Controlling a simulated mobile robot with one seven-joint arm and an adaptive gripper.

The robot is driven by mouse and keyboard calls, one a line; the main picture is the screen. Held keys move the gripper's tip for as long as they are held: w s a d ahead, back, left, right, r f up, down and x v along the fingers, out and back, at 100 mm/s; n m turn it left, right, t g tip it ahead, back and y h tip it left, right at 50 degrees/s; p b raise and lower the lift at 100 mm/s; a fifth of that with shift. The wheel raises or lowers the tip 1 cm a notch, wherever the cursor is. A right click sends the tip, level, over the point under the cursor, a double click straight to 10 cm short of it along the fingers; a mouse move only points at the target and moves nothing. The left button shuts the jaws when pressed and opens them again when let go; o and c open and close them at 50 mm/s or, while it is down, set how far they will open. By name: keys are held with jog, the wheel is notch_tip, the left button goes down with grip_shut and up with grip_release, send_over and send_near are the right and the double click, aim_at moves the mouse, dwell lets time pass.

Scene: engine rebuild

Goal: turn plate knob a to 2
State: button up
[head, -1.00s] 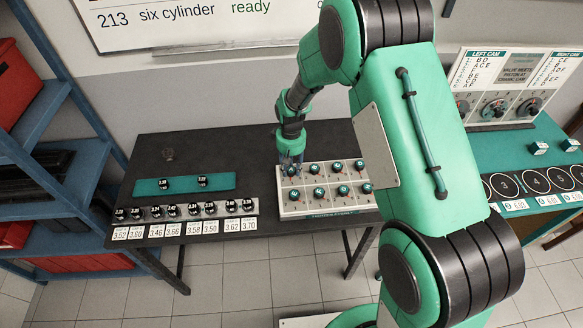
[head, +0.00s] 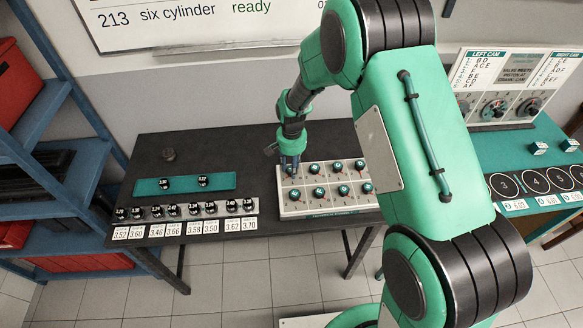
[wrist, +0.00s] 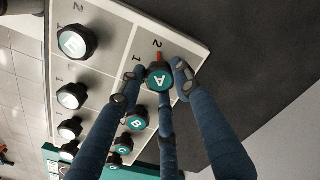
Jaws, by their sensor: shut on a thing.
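Knob A (wrist: 158,79), a dark knob with a teal cap lettered A, sits at a corner of the pale plate (wrist: 115,55) in the wrist view. My gripper (wrist: 160,72) is shut on it, with blue fingers at its sides and one below it in the picture. A small orange mark (wrist: 158,56) shows at the knob's edge, pointing toward the printed 2 (wrist: 158,44); the printed 1 (wrist: 136,60) is to its left. In the head view my gripper (head: 290,166) is down at the plate's (head: 325,209) back left corner and hides knob A.
Other knobs stand close by, such as B (wrist: 137,121) in the same row and a white-capped one (wrist: 76,41) in the other row. A teal block (head: 220,183) with two dark pieces and a numbered strip (head: 175,228) lie left.

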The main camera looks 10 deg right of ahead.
jog(key=shift+w+r+m, duration=0.3)
jog(key=shift+w+m, duration=0.1)
jog(key=shift+w, duration=0.15)
jog(key=o, duration=1.1)
jog(key=shift+o, duration=0.2)
jog(key=shift+s+d+f, duration=0.1)
jog(key=shift+s+f, duration=0.15)
jog(key=shift+r, duration=0.1)
notch_tip(320, 180, up, 12)
